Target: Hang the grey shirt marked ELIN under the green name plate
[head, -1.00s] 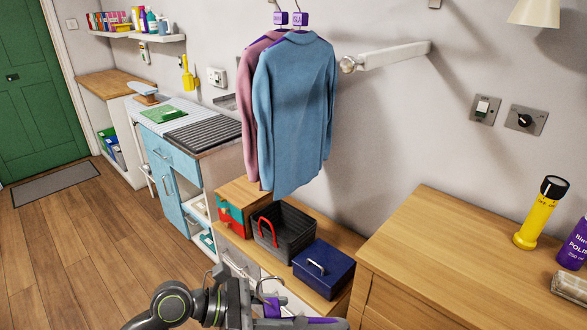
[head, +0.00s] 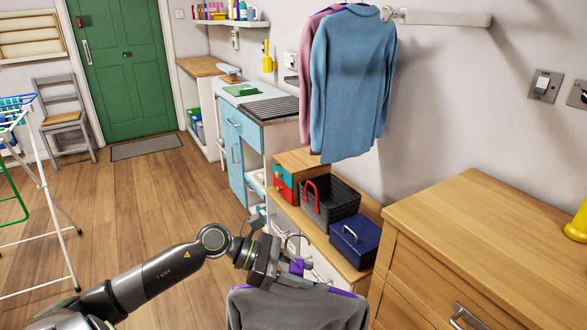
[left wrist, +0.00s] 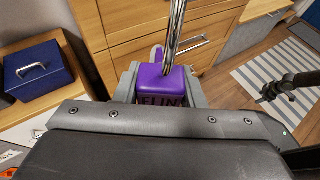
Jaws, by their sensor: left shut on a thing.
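The grey shirt (head: 290,308) hangs below my left gripper (head: 284,262), its lower part cut off by the picture's bottom edge. The left gripper is shut on the shirt's hanger, by its purple block. In the left wrist view, the purple block (left wrist: 161,84) sits between the fingers under a metal hook, with the lettering ELIN partly visible. A dark, jointed shape at the right of that view may be my right arm (left wrist: 290,86); its jaws are not clear. No green name plate shows in either current view.
A blue shirt (head: 350,85) and a pink shirt (head: 306,75) hang on the wall, beside a white rail (head: 445,18). Below are a black basket (head: 340,207), a blue box (head: 355,241) and a wooden dresser (head: 490,225). A drying rack (head: 50,185) stands left; the middle floor is open.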

